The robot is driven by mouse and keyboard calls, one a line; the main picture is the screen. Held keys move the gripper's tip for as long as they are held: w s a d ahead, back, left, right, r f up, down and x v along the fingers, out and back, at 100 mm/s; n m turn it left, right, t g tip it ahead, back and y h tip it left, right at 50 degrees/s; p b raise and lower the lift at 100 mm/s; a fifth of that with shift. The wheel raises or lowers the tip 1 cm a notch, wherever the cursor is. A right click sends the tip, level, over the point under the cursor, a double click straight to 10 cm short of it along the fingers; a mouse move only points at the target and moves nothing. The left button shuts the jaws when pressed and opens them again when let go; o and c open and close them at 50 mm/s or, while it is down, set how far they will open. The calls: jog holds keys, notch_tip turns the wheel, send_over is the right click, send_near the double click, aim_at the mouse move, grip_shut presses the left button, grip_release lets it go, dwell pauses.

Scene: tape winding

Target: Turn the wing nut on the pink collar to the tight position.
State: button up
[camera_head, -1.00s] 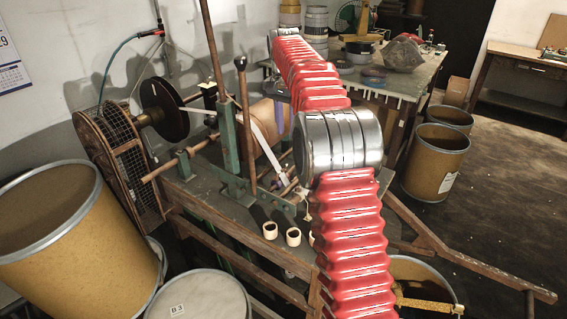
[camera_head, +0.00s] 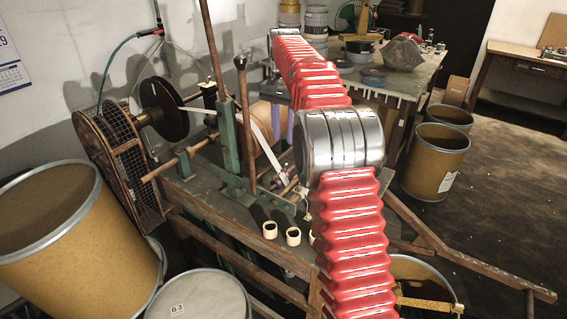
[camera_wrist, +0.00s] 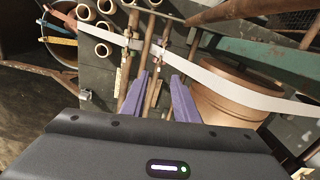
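My gripper (camera_wrist: 160,76) shows in the wrist view as two purple fingers, apart, with nothing held between them. Thin metal rods with small fittings (camera_wrist: 165,42) stand beyond the fingertips. In the head view the purple fingers (camera_head: 283,122) show just left of my arm, above the winding bench. My arm hides part of the bench.
A white tape (camera_wrist: 225,85) crosses beside a large tan roll (camera_wrist: 232,100), right of my fingers. A green post (camera_head: 228,150) and a brown lever (camera_head: 245,125) rise from the bench. Pale rings (camera_head: 293,236) sit at its front. Drums (camera_head: 75,240) stand at the left.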

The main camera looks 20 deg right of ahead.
aim_at(284, 167)
notch_tip(284, 167, down, 11)
jog(key=shift+f, duration=0.15)
dwell(0.4)
jog(key=shift+c, duration=0.3)
grip_shut()
